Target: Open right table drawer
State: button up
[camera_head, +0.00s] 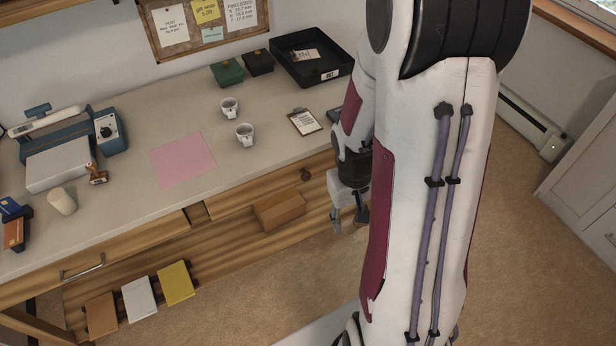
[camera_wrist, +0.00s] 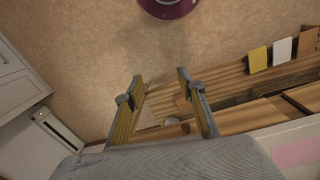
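The table's right drawer front (camera_head: 250,194) is a wooden panel under the tabletop in the head view, with a small dark knob (camera_head: 305,175) near its right part. It looks flush with the table frame. My gripper (camera_head: 348,218) hangs to the right of the knob, in front of the table's right end, apart from the drawer. Its two fingers also show in the wrist view (camera_wrist: 160,76), spread apart with nothing between them. In that view the wooden table front lies beyond the fingers, and a small pale rounded thing there is too partly hidden to name.
The left drawer has a metal bar handle (camera_head: 82,267). The tabletop (camera_head: 205,115) holds cups, a clipboard (camera_head: 304,122) and a black tray (camera_head: 311,58). Floor in front is open.

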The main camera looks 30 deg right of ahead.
jog(key=w+d+f+t, duration=0.1)
jog(key=d+f, duration=0.1)
jog(key=f, duration=0.5)
jog(key=w+d+f+t, duration=0.1)
jog(key=w+f, duration=0.1)
jog(key=f, duration=0.6)
jog(key=n+t, duration=0.2)
jog(key=t, duration=1)
send_near(307, 177)
jog(key=w, duration=0.1)
jog(key=shift+w+d+f+y, duration=0.2)
jog(key=shift+d+f+y, duration=0.1)
jog(key=shift+y, duration=0.1)
jog(key=shift+x, duration=3.85)
